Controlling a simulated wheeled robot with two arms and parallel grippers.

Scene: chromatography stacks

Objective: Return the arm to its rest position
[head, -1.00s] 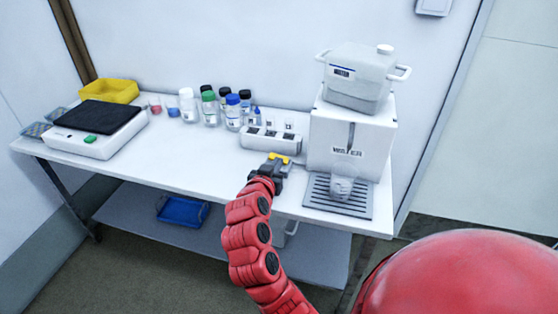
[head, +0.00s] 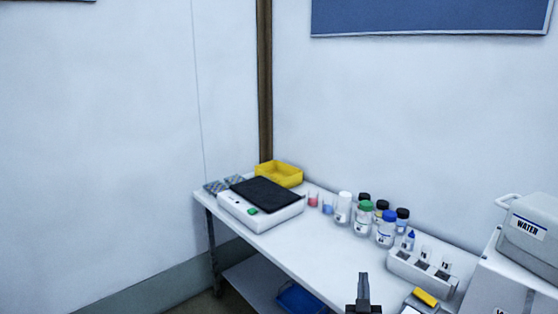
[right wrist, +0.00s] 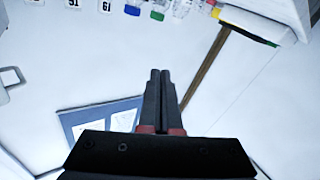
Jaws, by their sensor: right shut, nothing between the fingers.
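My right gripper (head: 364,277) shows at the bottom of the head view, dark fingers pointing up, in front of the white table's (head: 290,246) front edge as seen. In the right wrist view its two fingers (right wrist: 160,74) lie together, shut, with nothing between them. Most of the right arm is out of the frame. My left gripper is not in view.
On the table are a balance (head: 262,217), a yellow tray (head: 280,174), several capped bottles (head: 386,232), a white rack (head: 405,265) and a yellow-topped grey item (head: 425,298). A water dispenser (head: 503,288) stands at right. A blue tray (head: 300,298) is below.

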